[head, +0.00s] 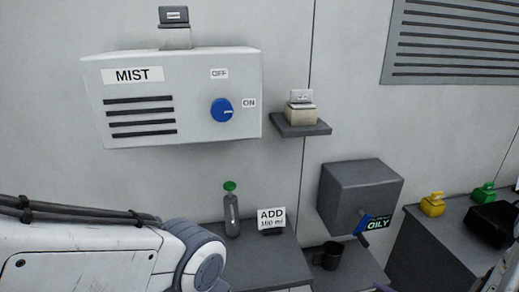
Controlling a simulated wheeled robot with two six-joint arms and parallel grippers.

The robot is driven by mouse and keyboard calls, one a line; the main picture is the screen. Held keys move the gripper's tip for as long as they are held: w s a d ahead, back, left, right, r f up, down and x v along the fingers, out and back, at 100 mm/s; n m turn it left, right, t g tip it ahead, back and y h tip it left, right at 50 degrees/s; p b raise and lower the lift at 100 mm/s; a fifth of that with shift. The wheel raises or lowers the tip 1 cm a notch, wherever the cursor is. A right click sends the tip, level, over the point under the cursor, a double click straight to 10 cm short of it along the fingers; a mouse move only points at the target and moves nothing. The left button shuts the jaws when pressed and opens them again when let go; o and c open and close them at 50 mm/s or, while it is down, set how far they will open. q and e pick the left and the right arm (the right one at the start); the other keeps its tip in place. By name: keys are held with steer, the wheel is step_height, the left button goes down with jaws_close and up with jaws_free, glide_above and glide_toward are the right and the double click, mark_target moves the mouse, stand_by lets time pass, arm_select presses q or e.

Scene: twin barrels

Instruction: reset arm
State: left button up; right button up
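My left arm (90,250) comes in from the left along the bottom of the head view, and its rounded grey joint is in front of the lower counter. Its gripper is not in view. A white piece at the bottom right edge may be part of my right arm; no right gripper can be made out. A white MIST box (190,75) hangs on the wall, with a blue knob (221,110) between the OFF and ON labels. The knob's pale mark appears to face the ON side.
A grey counter (265,262) holds a green-topped bottle (231,212) and an ADD sign (271,218). A dark mug (328,256) stands under a grey box (358,190) with an OILY label. A small shelf (300,129) juts out. Yellow (432,205) and green (484,195) items stand right.

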steer(key=w+a+r+n+g+h, duration=0.35)
steer(key=w+a+n+g, duration=0.2)
steer(key=n, duration=0.65)
steer(key=s+a+r+n+g, duration=0.1)
steer(key=s+a+r+n, duration=0.2)
steer(key=a+r+n, duration=0.5)
steer(key=s+a+r+n+g, duration=0.2)
steer(key=s+a+r+n, duration=0.2)
steer(key=s, duration=0.6)
steer(key=s+a+r+n+g, duration=0.3)
steer(key=s+a+r+n, duration=0.1)
steer(key=s+a+n, duration=0.4)
steer(key=s+a, duration=0.2)
steer(key=s, duration=0.1)
steer(key=shift+a+p, duration=0.2)
steer(key=shift+p, duration=0.1)
steer(key=shift+d, duration=0.1)
